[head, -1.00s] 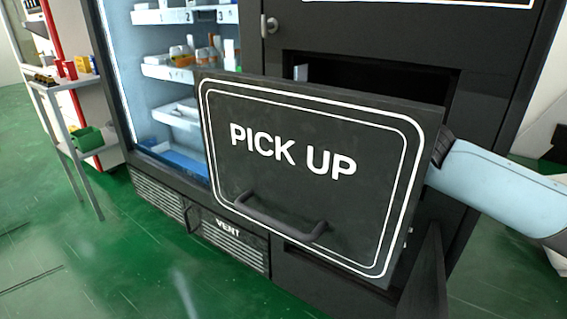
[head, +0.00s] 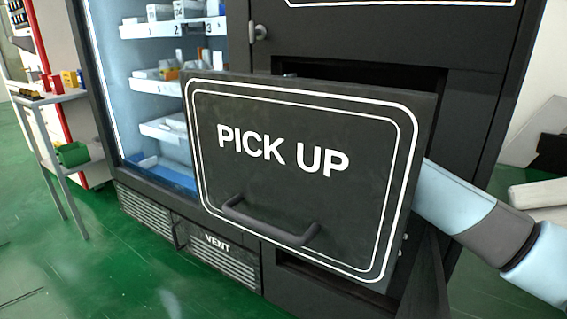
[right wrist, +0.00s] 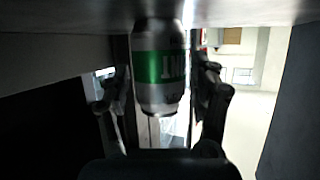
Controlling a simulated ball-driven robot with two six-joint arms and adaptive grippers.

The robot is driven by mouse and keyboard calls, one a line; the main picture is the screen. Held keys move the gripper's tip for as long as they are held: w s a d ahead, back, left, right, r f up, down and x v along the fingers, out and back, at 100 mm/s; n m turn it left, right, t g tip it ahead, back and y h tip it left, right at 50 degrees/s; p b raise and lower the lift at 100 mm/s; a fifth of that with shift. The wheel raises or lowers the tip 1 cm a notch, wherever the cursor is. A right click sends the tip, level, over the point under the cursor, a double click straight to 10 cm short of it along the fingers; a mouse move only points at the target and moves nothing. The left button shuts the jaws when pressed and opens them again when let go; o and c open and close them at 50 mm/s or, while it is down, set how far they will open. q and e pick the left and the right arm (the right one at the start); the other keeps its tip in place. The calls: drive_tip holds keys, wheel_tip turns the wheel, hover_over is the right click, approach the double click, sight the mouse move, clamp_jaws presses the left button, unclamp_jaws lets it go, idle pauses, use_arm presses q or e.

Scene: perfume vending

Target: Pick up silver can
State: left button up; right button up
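The silver can (right wrist: 158,98) has a green band with pale lettering. In the right wrist view it is between the two fingers of my right gripper (right wrist: 162,95), its upper end meeting a grey surface. The fingers stand about a can's width apart. Whether both touch the can cannot be told. In the head view, my right arm comes in from the right behind the open black PICK UP door (head: 300,180), which hides the right gripper and the can. My left gripper is not in view.
The black vending machine (head: 345,40) has a dark opening behind the door. Its lit shelves (head: 175,85) hold boxes and small items. A grey side rack (head: 52,98) with boxes and a green bin (head: 73,154) stands at the left. Green floor (head: 110,275) lies clear in front.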

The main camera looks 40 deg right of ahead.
drive_tip(key=c, duration=0.9)
drive_tip(key=shift+c, duration=0.4)
drive_tip(key=shift+r, duration=0.45)
wheel_tip(320, 180, up, 8)
drive_tip(key=p, duration=0.3)
drive_tip(key=shift+r, duration=0.6)
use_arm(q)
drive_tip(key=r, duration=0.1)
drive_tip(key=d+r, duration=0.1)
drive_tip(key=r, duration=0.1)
use_arm(e)
drive_tip(key=shift+d, duration=0.1)
